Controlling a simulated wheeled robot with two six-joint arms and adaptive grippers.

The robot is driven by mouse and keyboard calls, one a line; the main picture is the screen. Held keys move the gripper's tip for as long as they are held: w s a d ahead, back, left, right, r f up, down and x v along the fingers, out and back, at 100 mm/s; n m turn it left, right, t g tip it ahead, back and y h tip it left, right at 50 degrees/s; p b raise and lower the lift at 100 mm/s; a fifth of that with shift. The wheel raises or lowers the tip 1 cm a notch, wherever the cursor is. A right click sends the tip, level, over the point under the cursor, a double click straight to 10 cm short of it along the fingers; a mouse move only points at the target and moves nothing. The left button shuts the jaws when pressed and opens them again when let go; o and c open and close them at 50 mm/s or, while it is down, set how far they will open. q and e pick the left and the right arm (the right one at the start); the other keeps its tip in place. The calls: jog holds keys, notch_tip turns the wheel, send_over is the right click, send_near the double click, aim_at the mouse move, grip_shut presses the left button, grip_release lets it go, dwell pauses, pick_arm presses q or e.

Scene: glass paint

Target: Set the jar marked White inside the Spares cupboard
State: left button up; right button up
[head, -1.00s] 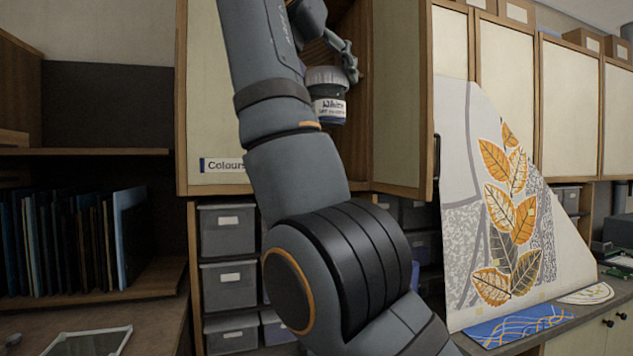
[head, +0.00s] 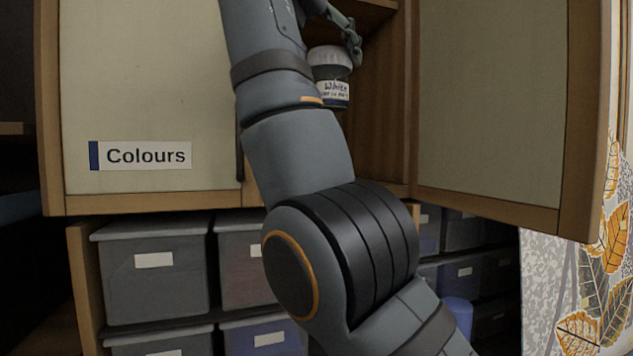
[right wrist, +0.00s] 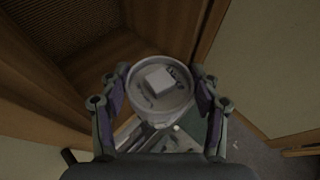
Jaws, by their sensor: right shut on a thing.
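The jar marked White (head: 333,78) has a pale grey lid and a white label, and hangs upright in my right gripper (head: 345,42). In the right wrist view, the gripper's fingers (right wrist: 160,80) are shut on both sides of the jar's lid (right wrist: 162,92). In the head view my arm hides part of the jar and most of the gripper. Behind the jar is an open wooden cupboard (head: 385,115); its interior (right wrist: 85,45) also shows in the right wrist view. No label reading Spares is visible. My left gripper is not in view.
A closed cream door labelled Colours (head: 148,156) is left of the opening. An open cream door (head: 490,100) stands to its right. Grey bins (head: 155,275) fill shelves below. A leaf-patterned panel (head: 590,270) stands at the far right.

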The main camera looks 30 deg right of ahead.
aim_at(332, 70)
jog(key=shift+s+a+r+p, duration=0.45)
jog(key=shift+s+r+p, duration=0.25)
jog(key=shift+p, duration=0.25)
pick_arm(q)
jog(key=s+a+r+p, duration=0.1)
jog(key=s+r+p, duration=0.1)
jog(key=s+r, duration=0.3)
pick_arm(e)
jog(key=shift+w+d+f, duration=0.1)
jog(key=shift+w+d, duration=0.25)
jog(key=shift+d, duration=0.05)
jog(key=w+d+f+p, duration=0.2)
jog(key=w+f+p, duration=0.1)
jog(key=f+p, duration=0.1)
jog(key=w+d+f+p, duration=0.3)
jog(key=w+f, duration=0.1)
jog(key=w+d+f+p, duration=0.3)
jog(key=w+f+p, duration=0.1)
jog(key=f, duration=0.1)
jog(key=shift+w+p, duration=0.15)
jog(key=shift+p, duration=0.2)
jog(key=shift+f, duration=0.35)
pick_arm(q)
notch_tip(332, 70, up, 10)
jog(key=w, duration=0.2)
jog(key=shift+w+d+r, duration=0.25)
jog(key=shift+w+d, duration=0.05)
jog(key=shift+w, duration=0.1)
pick_arm(e)
jog(key=shift+f, duration=0.15)
